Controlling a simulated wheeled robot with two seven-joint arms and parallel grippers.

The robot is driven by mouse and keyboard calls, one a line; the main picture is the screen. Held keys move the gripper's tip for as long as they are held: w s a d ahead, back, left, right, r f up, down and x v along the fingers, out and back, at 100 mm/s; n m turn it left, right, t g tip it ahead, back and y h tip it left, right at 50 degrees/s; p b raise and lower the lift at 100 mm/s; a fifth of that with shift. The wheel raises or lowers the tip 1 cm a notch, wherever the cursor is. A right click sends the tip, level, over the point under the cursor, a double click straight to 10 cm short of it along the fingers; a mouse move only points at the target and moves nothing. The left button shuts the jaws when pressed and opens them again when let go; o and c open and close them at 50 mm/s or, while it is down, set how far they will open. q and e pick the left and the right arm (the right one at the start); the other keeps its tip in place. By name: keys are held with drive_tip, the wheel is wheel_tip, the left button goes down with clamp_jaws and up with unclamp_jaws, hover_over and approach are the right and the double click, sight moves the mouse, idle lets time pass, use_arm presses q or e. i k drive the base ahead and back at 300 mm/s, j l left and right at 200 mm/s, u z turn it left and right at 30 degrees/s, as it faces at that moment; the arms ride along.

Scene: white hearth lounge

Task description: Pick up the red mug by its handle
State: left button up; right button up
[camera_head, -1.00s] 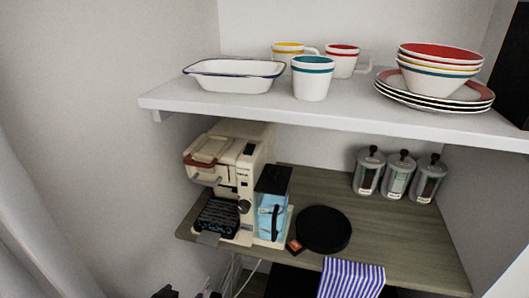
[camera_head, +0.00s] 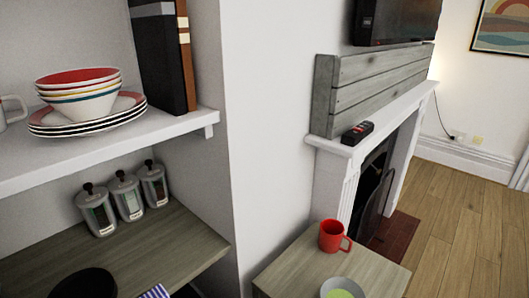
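The red mug (camera_head: 332,236) stands upright on a small wooden table (camera_head: 301,272) at the lower middle right of the head view. Its handle (camera_head: 346,244) points to the right and slightly toward me. Nothing touches the mug except the table top. Neither of my grippers is in view.
A pale bowl with green inside (camera_head: 341,288) sits near the mug, cut off by the bottom edge. A white wall corner (camera_head: 255,140) stands between the shelves and the table. A white mantel (camera_head: 392,112) with a black remote (camera_head: 357,132) is behind the mug. Wooden floor (camera_head: 466,215) is open at right.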

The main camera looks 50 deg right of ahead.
sight(332, 230)
drive_tip(key=z, duration=2.2)
drive_tip(key=l+z, duration=0.1)
drive_tip(key=i+l, duration=0.05)
drive_tip(key=l, duration=0.05)
